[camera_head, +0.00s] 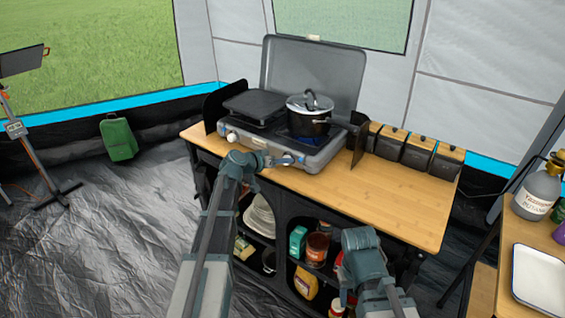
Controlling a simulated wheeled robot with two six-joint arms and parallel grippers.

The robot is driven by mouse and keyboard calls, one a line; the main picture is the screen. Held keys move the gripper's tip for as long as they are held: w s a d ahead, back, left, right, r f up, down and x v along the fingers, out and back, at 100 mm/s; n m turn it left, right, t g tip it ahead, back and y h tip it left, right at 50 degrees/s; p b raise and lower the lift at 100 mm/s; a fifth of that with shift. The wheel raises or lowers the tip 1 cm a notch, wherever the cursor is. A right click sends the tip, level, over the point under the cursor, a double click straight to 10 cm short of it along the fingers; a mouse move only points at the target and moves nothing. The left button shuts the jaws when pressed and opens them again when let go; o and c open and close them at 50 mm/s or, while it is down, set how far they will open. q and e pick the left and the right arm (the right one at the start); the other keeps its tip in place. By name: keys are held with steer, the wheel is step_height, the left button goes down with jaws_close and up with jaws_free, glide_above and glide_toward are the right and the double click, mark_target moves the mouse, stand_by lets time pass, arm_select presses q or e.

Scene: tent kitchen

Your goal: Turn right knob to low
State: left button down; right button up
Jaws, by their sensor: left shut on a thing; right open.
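The two-burner camping stove (318,155) stands on the wooden counter with its lid raised. My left gripper (284,159) is at the stove's front panel, shut on the right knob (288,160). The gripper hides most of that knob, so its setting cannot be read. The left knob (232,137) is free on the same panel. A dark pot with a glass lid (308,118) sits on the right burner, with a blue glow at its base. My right gripper (347,296) is low in front of the shelves, open and away from the stove; its fingers are hard to make out.
A black griddle (254,107) covers the left burner. Several dark canisters with wooden lids (418,152) stand right of the stove. The counter's right front (400,205) is clear. Shelves below hold plates (259,216) and jars. A side table with a white tray (540,278) is at right.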

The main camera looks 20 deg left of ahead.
stand_by(0.3)
arm_select(q)
steer(key=c, duration=0.7)
jaws_free()
steer(key=p+v, duration=0.5)
steer(key=v, duration=0.9)
steer(key=shift+p, duration=0.4)
steer(key=shift+w, duration=0.1)
